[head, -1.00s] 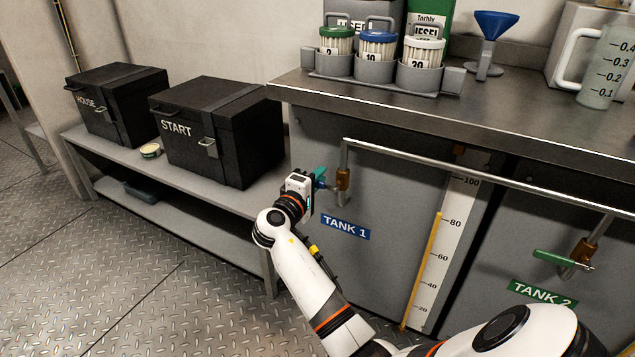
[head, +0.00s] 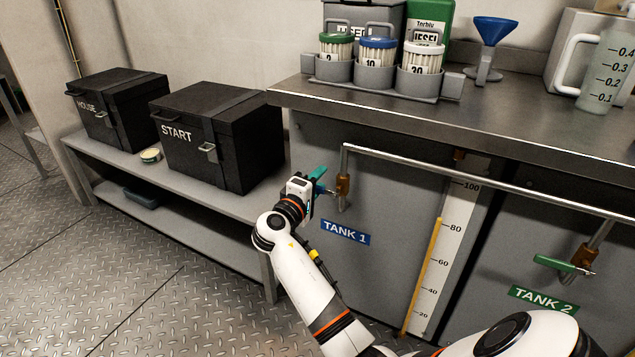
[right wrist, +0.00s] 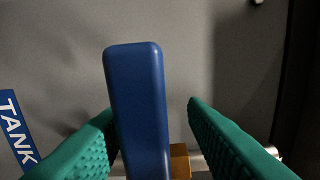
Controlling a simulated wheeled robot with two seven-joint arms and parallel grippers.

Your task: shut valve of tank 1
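The tank 1 valve (head: 343,187) is a brass body on a thin pipe above the blue TANK 1 label (head: 345,232). Its blue lever handle (right wrist: 138,105) shows large in the right wrist view and is mostly hidden by my gripper in the head view. My right gripper (head: 322,182) is at the handle, left of the valve body. In the right wrist view its two green fingers (right wrist: 150,106) stand apart, one on each side of the handle. A clear gap shows on the right; the left finger lies close to the handle, and I cannot tell whether it touches. My left gripper is not in view.
The tank 2 valve has a green lever (head: 565,264) at the right. The pipe (head: 480,180) runs between both valves under the steel counter (head: 540,135). A level gauge (head: 440,260) stands between the tanks. A low shelf (head: 120,165) with black boxes is at the left.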

